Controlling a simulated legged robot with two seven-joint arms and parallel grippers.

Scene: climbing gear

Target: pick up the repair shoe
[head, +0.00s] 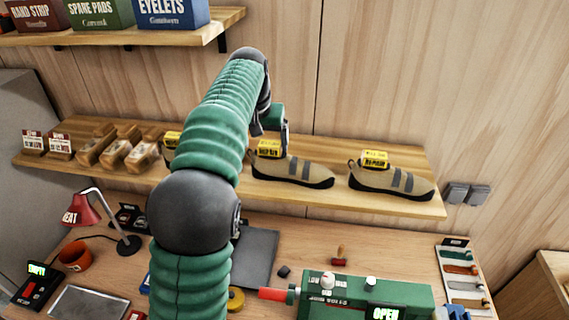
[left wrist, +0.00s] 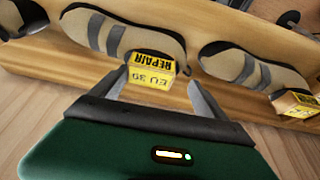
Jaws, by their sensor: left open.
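The middle tan shoe (head: 305,170) stands on the wooden shelf, dark-soled with two grey straps and a yellow tag (head: 269,148) at its heel end. In the left wrist view the same shoe (left wrist: 145,45) shows upside down, its tag (left wrist: 152,72) reading REPAIR and EU 39. My left gripper (head: 285,140) is open at that heel end. In the left wrist view its fingertips (left wrist: 160,88) stand apart on either side of the tag; I cannot tell whether they touch it. My right gripper is out of view.
Another tagged shoe (head: 395,182) stands to the right; one to the left is mostly hidden by my arm. Wooden brushes (head: 120,150) lie further left on the shelf (head: 425,208). An upper shelf (head: 130,34) holds boxes. A green machine (head: 350,295) stands on the bench below.

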